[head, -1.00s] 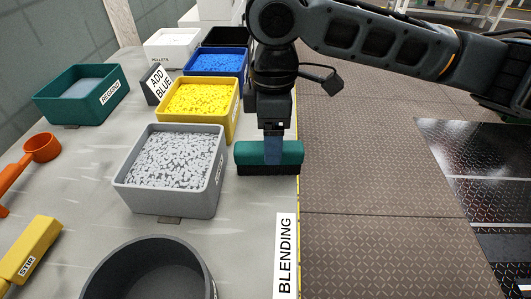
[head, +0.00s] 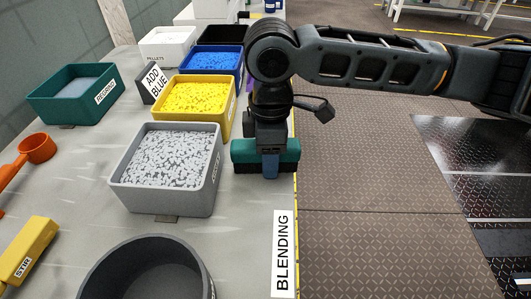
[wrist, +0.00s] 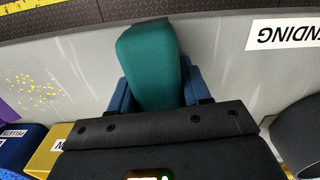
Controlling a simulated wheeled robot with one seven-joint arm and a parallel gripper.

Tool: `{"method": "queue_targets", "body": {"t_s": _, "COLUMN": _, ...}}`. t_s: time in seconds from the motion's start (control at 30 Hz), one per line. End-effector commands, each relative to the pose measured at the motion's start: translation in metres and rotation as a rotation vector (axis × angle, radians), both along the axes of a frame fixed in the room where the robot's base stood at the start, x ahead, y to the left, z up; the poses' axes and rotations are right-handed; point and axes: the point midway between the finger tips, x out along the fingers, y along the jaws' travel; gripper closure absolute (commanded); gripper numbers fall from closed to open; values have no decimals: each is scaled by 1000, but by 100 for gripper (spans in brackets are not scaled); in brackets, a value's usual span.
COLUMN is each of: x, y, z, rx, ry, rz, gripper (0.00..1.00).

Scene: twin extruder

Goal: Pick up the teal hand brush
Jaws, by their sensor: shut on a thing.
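The teal hand brush (head: 245,150) has a teal block body with dark bristles beneath. It is upright at the right edge of the grey table, right of the grey bin. My gripper (head: 270,165) comes down on it from above and is shut on its middle. In the wrist view the teal body (wrist: 150,60) sits between my two blue fingers (wrist: 160,88). My fingers reach down past the body in front of the bristles. I cannot tell whether the bristles touch the table.
A grey bin of white pellets (head: 122,185) stands close left of the brush, with yellow (head: 209,128) and blue bins behind. A dark round pot (head: 112,262) is nearer, beside the BLENDING label (head: 284,253). The table ends just right of the brush; open floor lies beyond.

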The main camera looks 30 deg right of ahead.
Motion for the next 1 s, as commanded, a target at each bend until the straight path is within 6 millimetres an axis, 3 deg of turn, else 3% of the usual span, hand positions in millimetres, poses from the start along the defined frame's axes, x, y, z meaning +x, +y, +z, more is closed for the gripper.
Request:
{"method": "queue_targets", "body": {"t_s": 0.27, "x": 0, "y": 0, "z": 0, "rx": 0, "ry": 0, "rz": 0, "gripper": 83}}
{"method": "queue_targets", "body": {"t_s": 0.67, "x": 1, "y": 0, "z": 8, "rx": 1, "ry": -2, "rz": 0, "gripper": 84}}
{"method": "queue_targets", "body": {"t_s": 0.9, "x": 1, "y": 1, "z": 45, "rx": 2, "ry": -3, "rz": 2, "gripper": 84}}
{"method": "queue_targets", "body": {"t_s": 1.0, "x": -14, "y": -21, "z": 55, "rx": 2, "ry": -3, "rz": -5, "gripper": 84}}
